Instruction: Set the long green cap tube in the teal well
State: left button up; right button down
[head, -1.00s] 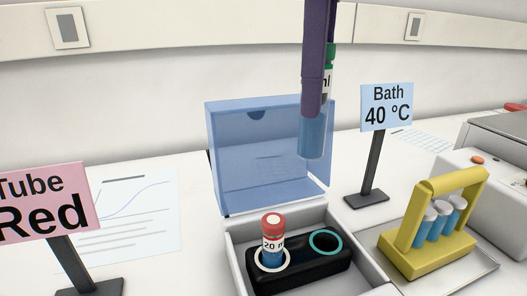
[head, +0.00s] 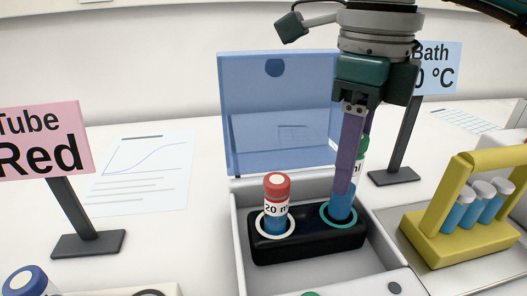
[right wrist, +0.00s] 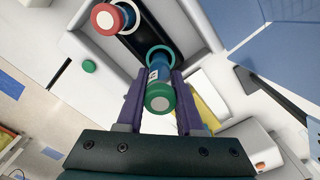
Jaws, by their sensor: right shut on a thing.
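The long green cap tube (head: 341,202) has blue liquid and stands about upright at the teal well (head: 324,221). Its lower end is inside the teal ring; how deep it sits I cannot tell. My right gripper (head: 344,188) is shut on the tube from above, its purple fingers partly hiding it. In the right wrist view the green cap (right wrist: 159,97) lies between the two fingers (right wrist: 155,100), with the teal ring (right wrist: 161,55) around the tube's far end. My left gripper is not in view.
A red cap tube (head: 277,205) stands in the white-ringed well of the black block (head: 300,240), inside a grey box with a raised blue lid (head: 275,110). A yellow rack (head: 432,240) of tubes is at right. A bath sign (head: 438,65) stands behind the arm.

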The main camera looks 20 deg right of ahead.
aim_at(339, 208)
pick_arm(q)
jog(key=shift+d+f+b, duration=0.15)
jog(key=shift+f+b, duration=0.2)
pick_arm(e)
notch_tip(339, 208, down, 4)
jog(key=shift+f, duration=0.25)
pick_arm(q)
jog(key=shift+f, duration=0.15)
pick_arm(e)
jog(key=shift+f, duration=0.1)
jog(key=c, duration=0.5)
grip_release()
jog(key=shift+c, duration=0.2)
